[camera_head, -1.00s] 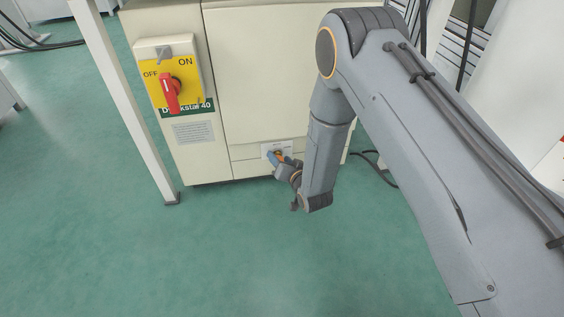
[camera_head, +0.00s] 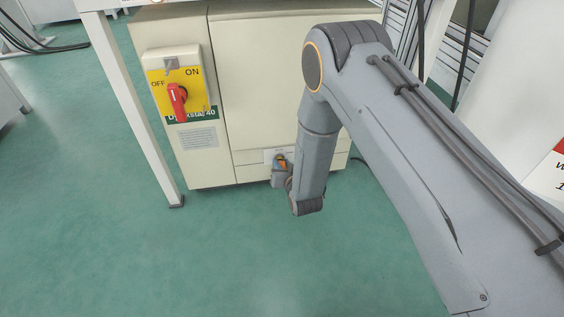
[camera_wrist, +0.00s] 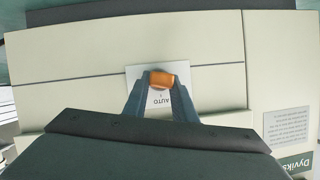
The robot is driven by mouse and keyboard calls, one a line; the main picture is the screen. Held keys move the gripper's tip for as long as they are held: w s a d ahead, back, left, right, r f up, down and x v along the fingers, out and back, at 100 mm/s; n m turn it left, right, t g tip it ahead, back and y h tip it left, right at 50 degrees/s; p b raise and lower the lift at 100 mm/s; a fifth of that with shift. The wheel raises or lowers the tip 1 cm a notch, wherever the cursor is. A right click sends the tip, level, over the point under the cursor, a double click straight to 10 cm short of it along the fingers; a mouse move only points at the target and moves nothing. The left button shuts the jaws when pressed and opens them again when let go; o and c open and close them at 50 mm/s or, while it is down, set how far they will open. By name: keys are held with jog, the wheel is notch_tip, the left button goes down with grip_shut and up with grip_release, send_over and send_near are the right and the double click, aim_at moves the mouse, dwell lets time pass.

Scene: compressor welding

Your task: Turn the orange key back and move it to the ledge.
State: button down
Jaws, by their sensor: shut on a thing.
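The orange key (camera_wrist: 162,80) sits between the fingertips of my gripper (camera_wrist: 161,84) in the wrist view, in front of a white label plate (camera_wrist: 135,74) marked AUTO. My gripper is shut on the key. In the head view my gripper (camera_head: 280,168) is low at the cabinet front, with a small bit of orange (camera_head: 281,161) at its tips. The key's shaft and the slot behind it are hidden. I cannot tell whether the key is still seated in the plate. I cannot make out which surface is the ledge.
The cream cabinet (camera_head: 262,90) fills the middle of the head view. A red rotary switch (camera_head: 177,102) on a yellow ON/OFF plate is at its upper left. A white post (camera_head: 140,120) stands left of it. The green floor in front is clear.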

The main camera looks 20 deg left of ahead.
jog(key=shift+a+n+t+h+p, duration=0.1)
jog(key=shift+n+t+h+p, duration=0.3)
jog(key=shift+n, duration=0.4)
jog(key=c, duration=1.4)
grip_release()
jog(key=shift+s, duration=0.1)
jog(key=shift+p+v, duration=1.8)
jog(key=shift+v, duration=2.1)
